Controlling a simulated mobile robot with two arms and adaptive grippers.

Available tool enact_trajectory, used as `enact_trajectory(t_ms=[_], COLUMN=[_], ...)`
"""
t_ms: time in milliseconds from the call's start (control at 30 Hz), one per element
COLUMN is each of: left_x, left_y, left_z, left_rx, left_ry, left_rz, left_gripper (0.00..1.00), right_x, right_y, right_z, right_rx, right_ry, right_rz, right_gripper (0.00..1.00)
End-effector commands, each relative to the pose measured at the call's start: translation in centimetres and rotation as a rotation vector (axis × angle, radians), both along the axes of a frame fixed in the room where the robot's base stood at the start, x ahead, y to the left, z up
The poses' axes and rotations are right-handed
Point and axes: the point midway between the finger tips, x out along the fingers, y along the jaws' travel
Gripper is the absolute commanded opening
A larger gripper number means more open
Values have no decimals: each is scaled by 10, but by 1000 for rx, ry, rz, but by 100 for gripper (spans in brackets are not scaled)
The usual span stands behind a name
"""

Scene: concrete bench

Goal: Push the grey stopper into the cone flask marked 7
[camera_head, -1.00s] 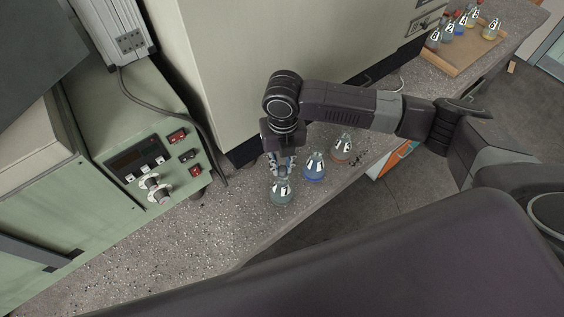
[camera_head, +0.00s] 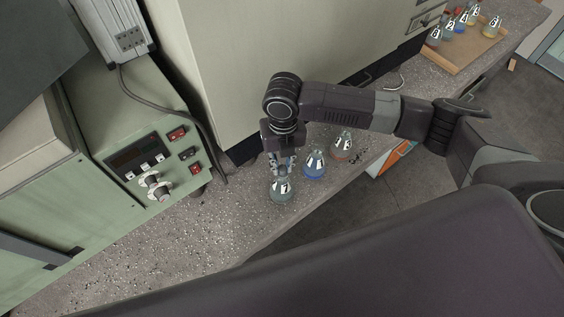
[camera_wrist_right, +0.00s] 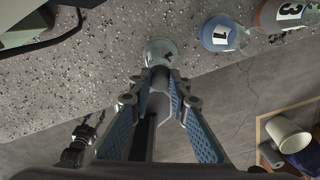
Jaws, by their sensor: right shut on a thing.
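The cone flask marked 7 (camera_head: 281,190) stands upright on the speckled bench near its front edge, with pale greenish contents. My right gripper (camera_head: 281,170) points down directly over its neck. In the right wrist view, the flask (camera_wrist_right: 162,50) is just beyond the tips of my right gripper (camera_wrist_right: 161,76). The gripper is shut on the grey stopper (camera_wrist_right: 159,82), which shows between the blue-padded fingers. The fingers hide where stopper and flask mouth meet, so I cannot tell how deep it sits.
A blue flask marked 1 (camera_head: 314,166) stands close beside flask 7, with an orange flask (camera_head: 342,146) beyond it. A tray (camera_head: 467,58) with several flasks is at the far right. A green instrument (camera_head: 130,150) is at left. Bare bench (camera_head: 190,235) lies in front of it.

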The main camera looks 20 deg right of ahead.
Motion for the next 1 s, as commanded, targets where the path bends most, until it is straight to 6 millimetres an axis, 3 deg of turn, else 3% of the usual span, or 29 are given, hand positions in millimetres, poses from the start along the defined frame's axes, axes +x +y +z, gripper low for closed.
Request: enact_trajectory(t_ms=[233, 267, 400, 633, 800, 1000], left_x=[0, 0, 0, 0, 0, 0], left_y=[0, 0, 0, 0, 0, 0], left_z=[0, 0, 0, 0, 0, 0], left_rx=[0, 0, 0, 0, 0, 0], left_ry=[0, 0, 0, 0, 0, 0], left_rz=[0, 0, 1, 1, 1, 1], left_gripper=[40, 40, 40, 40, 40, 40], right_x=[0, 0, 0, 0, 0, 0], right_y=[0, 0, 0, 0, 0, 0], right_z=[0, 0, 0, 0, 0, 0], right_rx=[0, 1, 1, 1, 1, 1], right_ry=[0, 0, 0, 0, 0, 0], right_rz=[0, 0, 0, 0, 0, 0], right_gripper=[6, 20, 36, 38, 57, 58])
